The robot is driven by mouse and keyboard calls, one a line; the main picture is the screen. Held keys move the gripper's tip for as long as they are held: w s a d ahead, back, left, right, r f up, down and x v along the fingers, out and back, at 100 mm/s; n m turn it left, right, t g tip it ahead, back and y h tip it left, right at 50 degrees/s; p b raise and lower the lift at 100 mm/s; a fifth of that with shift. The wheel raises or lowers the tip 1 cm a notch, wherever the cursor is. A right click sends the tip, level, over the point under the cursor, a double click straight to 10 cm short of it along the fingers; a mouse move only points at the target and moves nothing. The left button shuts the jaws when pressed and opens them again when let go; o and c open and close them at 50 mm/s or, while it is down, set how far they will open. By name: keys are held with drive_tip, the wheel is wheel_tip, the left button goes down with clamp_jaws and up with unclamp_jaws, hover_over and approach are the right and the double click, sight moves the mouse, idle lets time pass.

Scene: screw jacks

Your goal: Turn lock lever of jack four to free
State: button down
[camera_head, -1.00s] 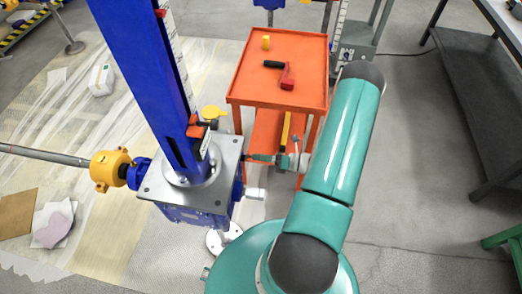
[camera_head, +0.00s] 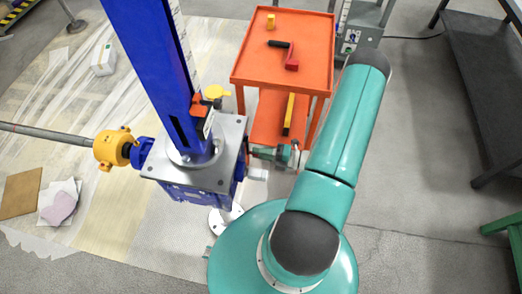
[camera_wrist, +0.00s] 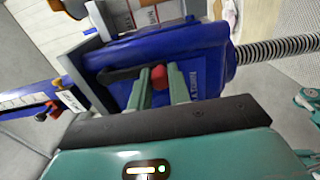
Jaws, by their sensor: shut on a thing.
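The blue jack (camera_head: 197,187) stands left of centre in the head view, with a grey top plate and a tall blue column. My gripper (camera_head: 260,153) is at its right side. In the wrist view, the jack's blue housing (camera_wrist: 205,62) fills the middle. A dark lever (camera_wrist: 118,74) lies across its face and ends in a red knob (camera_wrist: 159,77). My gripper (camera_wrist: 160,84) is shut on this red knob, with one pale green finger on each side. The lever's pivot is hard to make out, and the lever is not clear in the head view.
An orange cart (camera_head: 283,75) stands behind my gripper, with a red and black crank (camera_head: 289,57) on top. A yellow coupling (camera_head: 112,149) and shaft join the jack at left. A dark bench (camera_head: 478,95) is at right. Grey floor between is clear.

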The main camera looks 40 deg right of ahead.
drive_tip(key=shift+s+a, duration=0.1)
idle(0.3)
drive_tip(key=c, duration=1.3)
unclamp_jaws()
drive_tip(key=v, duration=1.3)
drive_tip(key=shift+s+d, duration=0.25)
drive_tip(key=shift+s, duration=0.05)
